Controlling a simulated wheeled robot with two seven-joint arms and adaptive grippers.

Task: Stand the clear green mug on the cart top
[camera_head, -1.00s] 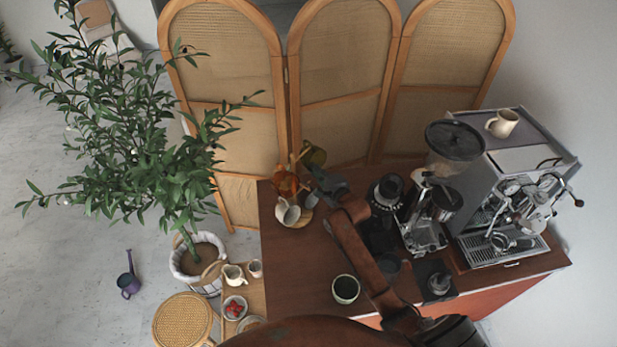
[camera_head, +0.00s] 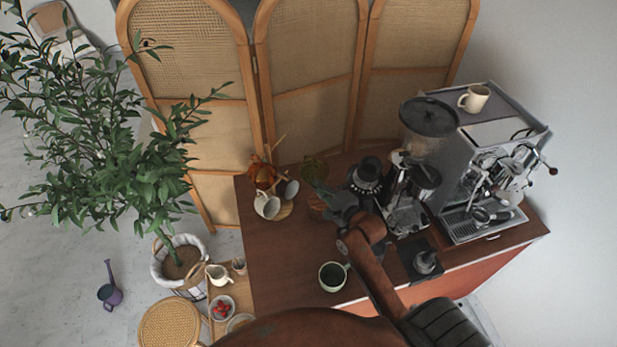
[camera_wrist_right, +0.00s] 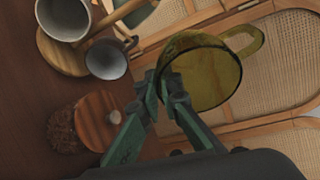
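The clear green mug (camera_wrist_right: 205,75) is see-through and yellowish green. It hangs tilted in the air, with its handle at upper right in the right wrist view. In the head view the mug (camera_head: 313,168) is above the back of the cart top (camera_head: 290,250), right of the mug tree. My right gripper (camera_wrist_right: 160,82) is shut on the mug's wall near the rim. In the head view this gripper (camera_head: 322,190) reaches in from the lower right, and its fingers partly hide the mug. My left gripper is not in view.
The mug tree (camera_head: 285,211) holds pale mugs (camera_head: 267,205) and an orange mug (camera_head: 262,175). A wooden-lidded jar (camera_wrist_right: 98,118) stands beside it. A dark-filled cup (camera_head: 332,277) is near the front. The grinder (camera_head: 405,210) and espresso machine (camera_head: 485,170) fill the right. The left-middle is clear.

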